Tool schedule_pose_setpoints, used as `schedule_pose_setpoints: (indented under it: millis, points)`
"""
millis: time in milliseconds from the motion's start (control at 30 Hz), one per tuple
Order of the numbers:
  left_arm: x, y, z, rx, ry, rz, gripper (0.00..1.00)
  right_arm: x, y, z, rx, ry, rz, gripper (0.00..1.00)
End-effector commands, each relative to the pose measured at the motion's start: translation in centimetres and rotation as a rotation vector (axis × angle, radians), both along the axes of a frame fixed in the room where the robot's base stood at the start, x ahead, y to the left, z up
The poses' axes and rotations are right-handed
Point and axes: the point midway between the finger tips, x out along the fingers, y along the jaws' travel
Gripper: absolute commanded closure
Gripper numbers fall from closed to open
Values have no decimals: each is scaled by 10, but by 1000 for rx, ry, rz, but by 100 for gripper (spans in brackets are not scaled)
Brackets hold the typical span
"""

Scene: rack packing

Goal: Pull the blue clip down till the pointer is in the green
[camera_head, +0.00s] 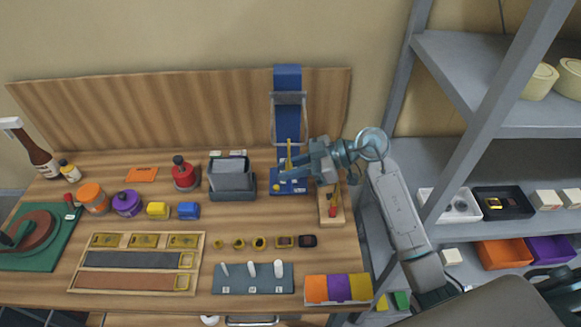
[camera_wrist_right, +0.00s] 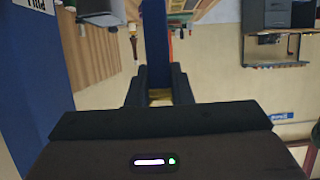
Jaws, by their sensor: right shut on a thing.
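The blue fixture stands at the back of the bench in the head view, with a blue base (camera_head: 287,187) and a tall blue upright (camera_head: 287,78) in a grey frame. My right gripper (camera_head: 296,163) reaches in from the right, just above the base and in front of the upright. In the right wrist view it (camera_wrist_right: 160,92) is shut on a narrow blue piece (camera_wrist_right: 157,45), which looks like the blue clip. A blue panel (camera_wrist_right: 38,70) with a partly cut-off label stands at left there. I cannot make out the pointer or the green zone. My left gripper is not in view.
A grey holder (camera_head: 232,180) and a red-topped container (camera_head: 184,174) stand left of the fixture. A wooden stand (camera_head: 332,215) is close on its right, under my arm. A grey shelf rack (camera_head: 470,85) stands at the right.

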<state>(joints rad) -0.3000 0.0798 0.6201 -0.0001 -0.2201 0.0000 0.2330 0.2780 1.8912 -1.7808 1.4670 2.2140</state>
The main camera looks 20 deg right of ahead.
Motion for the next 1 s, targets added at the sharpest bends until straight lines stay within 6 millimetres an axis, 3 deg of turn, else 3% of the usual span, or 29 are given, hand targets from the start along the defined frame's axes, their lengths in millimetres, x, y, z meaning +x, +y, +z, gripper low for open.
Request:
schedule_pose_setpoints:
  millis: [1000]
  points:
    - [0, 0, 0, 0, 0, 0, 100, -1, 0, -14, -2, 3, 1, 100]
